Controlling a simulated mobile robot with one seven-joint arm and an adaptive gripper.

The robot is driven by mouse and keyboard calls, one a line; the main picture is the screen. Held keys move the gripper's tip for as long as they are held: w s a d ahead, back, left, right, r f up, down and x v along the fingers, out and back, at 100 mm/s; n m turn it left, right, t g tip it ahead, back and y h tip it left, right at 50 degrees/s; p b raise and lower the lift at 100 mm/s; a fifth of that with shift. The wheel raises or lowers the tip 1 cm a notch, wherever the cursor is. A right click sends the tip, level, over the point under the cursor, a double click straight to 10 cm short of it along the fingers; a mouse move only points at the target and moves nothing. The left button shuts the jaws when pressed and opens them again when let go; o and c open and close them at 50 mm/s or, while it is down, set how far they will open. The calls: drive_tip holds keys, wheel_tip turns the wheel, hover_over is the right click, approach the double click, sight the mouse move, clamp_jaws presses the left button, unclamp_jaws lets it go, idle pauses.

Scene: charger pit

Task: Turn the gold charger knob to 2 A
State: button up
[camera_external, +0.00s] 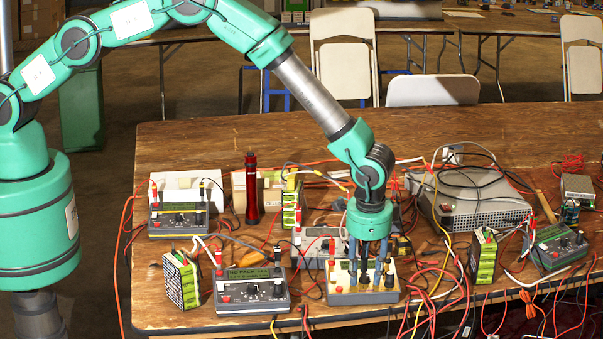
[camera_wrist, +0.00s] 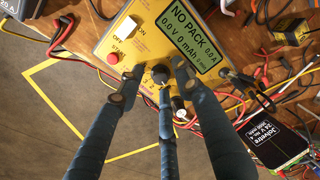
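The gold charger (camera_wrist: 118,52) lies below my gripper in the wrist view, its screen (camera_wrist: 187,32) reading NO PACK, 0.0 V, 0 mAh and 0.0 A. Its dark round knob (camera_wrist: 160,73) sits near the panel's edge; its pointer setting is not readable. My three-fingered gripper (camera_wrist: 157,86) is open, with fingertips spread around the knob; contact is not clear. In the external view the charger (camera_external: 338,275) stands at the table's front, and my gripper (camera_external: 369,279) points straight down over it, hiding much of its face.
A white rocker switch (camera_wrist: 125,27) and a red START button (camera_wrist: 113,58) share the panel. A grey charger (camera_external: 250,292) stands to the left and a green battery pack (camera_external: 482,257) to the right. Tangled leads cover the wooden table (camera_external: 180,140), whose far side is clearer.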

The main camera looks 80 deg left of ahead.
clamp_jaws()
drive_tip(key=shift+m, duration=0.5)
drive_tip(key=m, duration=0.5)
drive_tip(key=shift+b, duration=0.3)
drive_tip(key=m, duration=0.5)
drive_tip(key=shift+r+m, duration=0.1)
drive_tip(key=shift+m, duration=0.3)
unclamp_jaws()
